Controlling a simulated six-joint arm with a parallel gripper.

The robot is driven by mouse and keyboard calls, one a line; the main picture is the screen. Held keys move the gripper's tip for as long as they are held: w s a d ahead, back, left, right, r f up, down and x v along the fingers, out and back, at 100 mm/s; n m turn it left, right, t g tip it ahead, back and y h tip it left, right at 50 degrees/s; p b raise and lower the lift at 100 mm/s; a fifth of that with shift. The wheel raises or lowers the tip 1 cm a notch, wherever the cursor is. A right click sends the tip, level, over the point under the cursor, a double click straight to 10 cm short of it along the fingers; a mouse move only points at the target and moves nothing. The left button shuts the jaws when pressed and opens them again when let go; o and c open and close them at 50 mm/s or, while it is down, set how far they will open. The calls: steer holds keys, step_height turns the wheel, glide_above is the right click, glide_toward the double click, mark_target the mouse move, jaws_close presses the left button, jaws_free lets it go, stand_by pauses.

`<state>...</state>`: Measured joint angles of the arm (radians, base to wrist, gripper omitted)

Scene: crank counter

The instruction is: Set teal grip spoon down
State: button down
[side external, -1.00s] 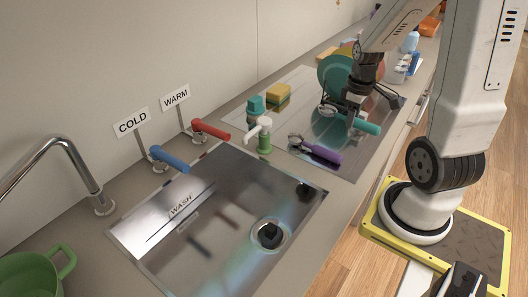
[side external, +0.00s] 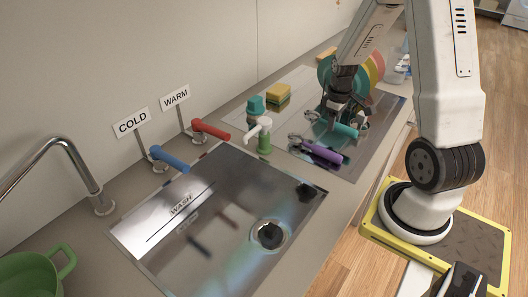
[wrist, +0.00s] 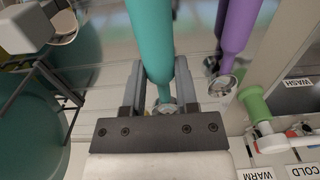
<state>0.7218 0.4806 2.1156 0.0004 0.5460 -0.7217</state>
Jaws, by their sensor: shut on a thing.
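My gripper (side external: 336,118) is shut on the teal grip spoon (side external: 345,130), low over the metal drainboard beyond the sink. In the wrist view, the spoon's thick teal handle (wrist: 150,35) runs up from between the fingers of my gripper (wrist: 160,92). The spoon's metal end is partly hidden by the gripper. Whether the spoon touches the drainboard is unclear. A purple-handled utensil (side external: 325,155) lies on the drainboard just nearer the sink, and its handle (wrist: 236,28) shows to the right in the wrist view.
A rack with teal and orange plates (side external: 374,68) stands close behind my gripper. A yellow sponge (side external: 278,95), a teal-topped bottle (side external: 255,106) and a green-and-white dispenser (side external: 264,140) stand to the left. The sink (side external: 222,205) is nearer, with blue and red tap levers (side external: 210,128) behind it.

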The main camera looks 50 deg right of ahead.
steer(key=shift+w+d+f, duration=0.15)
steer(key=shift+w+f, duration=0.1)
steer(key=shift+f, duration=1.6)
steer(key=shift+f, duration=0.1)
steer(key=shift+c, duration=1.8)
jaws_free()
steer(key=shift+r, duration=6.15)
